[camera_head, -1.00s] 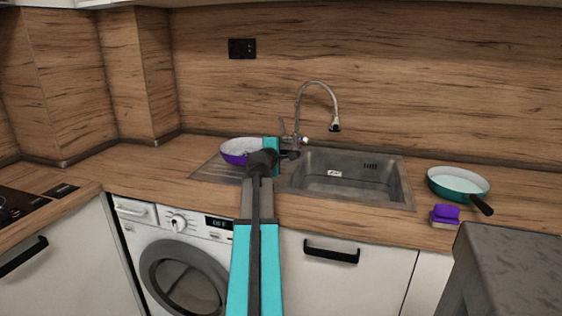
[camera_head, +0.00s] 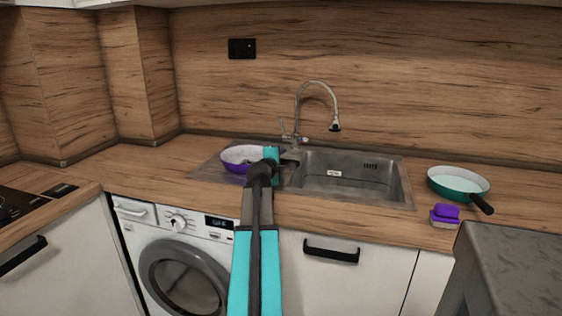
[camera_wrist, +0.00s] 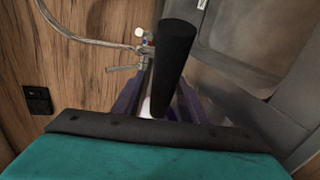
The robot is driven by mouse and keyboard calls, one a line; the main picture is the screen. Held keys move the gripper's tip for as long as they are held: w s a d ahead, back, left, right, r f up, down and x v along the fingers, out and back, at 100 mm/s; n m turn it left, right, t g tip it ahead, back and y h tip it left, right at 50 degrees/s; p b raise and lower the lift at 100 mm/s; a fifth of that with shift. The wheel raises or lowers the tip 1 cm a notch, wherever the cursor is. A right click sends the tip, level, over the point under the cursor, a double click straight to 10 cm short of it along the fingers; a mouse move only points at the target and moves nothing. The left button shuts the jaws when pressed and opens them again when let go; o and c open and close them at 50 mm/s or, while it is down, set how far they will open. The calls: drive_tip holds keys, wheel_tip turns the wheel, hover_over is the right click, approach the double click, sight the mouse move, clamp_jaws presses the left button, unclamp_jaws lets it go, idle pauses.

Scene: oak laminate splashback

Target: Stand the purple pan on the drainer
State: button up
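The purple pan (camera_head: 236,158), with a pale inside and a dark handle, is over the metal drainer (camera_head: 207,170) to the left of the sink. It is low and roughly level; whether its base touches the drainer is hidden. My gripper (camera_head: 272,158) is at the handle side of the pan, on its right. In the wrist view the black handle (camera_wrist: 176,60) rises between the two dark fingers of my gripper (camera_wrist: 160,92). The gripper appears shut on the pan's handle, though the contact is largely hidden. Only a pale sliver of the pan's inside shows there.
The sink basin (camera_head: 350,177) is empty, with a curved tap (camera_head: 317,86) behind. A green pan (camera_head: 459,184) and a purple sponge (camera_head: 445,213) lie on the counter at right. A grey block (camera_head: 515,262) stands at the front right.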

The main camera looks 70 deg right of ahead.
drive_tip(key=shift+r, duration=0.15)
drive_tip(key=shift+v, duration=5.25)
drive_tip(key=shift+p+v, duration=0.3)
drive_tip(key=shift+v, duration=0.45)
